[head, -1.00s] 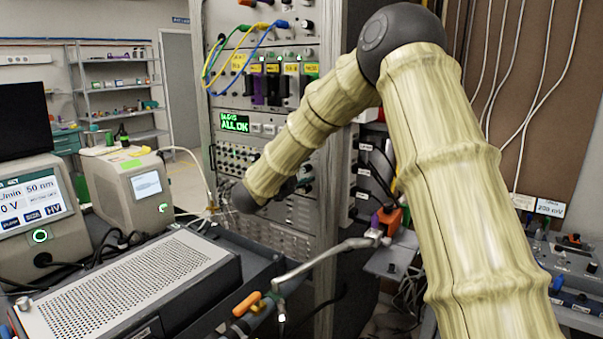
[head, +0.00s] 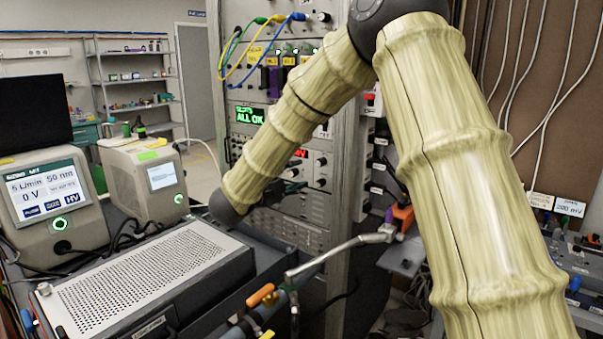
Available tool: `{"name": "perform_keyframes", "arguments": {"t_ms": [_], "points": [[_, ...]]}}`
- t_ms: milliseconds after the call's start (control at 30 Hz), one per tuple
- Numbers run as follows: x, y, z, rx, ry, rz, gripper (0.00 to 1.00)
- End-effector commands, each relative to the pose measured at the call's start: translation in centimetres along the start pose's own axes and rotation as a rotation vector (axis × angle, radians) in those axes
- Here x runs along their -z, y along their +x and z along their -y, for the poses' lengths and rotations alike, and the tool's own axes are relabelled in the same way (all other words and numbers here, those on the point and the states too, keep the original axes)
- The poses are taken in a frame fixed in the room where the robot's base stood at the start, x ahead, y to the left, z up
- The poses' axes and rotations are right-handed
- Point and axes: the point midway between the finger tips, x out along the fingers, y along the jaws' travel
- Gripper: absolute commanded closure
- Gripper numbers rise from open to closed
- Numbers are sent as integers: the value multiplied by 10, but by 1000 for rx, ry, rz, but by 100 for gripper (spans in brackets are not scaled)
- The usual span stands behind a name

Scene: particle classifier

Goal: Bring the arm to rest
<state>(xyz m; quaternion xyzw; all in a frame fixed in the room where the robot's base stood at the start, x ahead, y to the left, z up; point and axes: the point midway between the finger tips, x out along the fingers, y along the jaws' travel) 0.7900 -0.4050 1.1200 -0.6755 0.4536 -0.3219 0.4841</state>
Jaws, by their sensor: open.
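My arm (head: 460,180) rises from the lower right to a dark elbow at the top middle. Its forearm (head: 300,105) slopes down to the left and ends in a dark round wrist joint (head: 226,207), in front of the rack. My gripper (head: 284,190) shows only as a small dark shape just right of the wrist, partly hidden behind the forearm. It is open and I see nothing held in it.
A dark box with a perforated top (head: 150,280) lies below and left of the wrist. Two instruments with screens (head: 48,210) (head: 145,180) stand at left. The instrument rack (head: 255,150) is behind the forearm. A metal tube with an orange-handled valve (head: 262,294) is lower middle.

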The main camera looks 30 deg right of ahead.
Motion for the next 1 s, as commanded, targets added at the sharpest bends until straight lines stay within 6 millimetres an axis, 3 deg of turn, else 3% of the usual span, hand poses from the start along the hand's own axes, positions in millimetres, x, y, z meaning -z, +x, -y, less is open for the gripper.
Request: {"name": "perform_keyframes", "arguments": {"t_ms": [200,700,833,1000], "points": [[0,-9,0,0,0,1,57],[0,-9,1,0,0,1,57],[5,-9,15,0,0,0,57],[16,-9,45,0,0,0,57]]}}
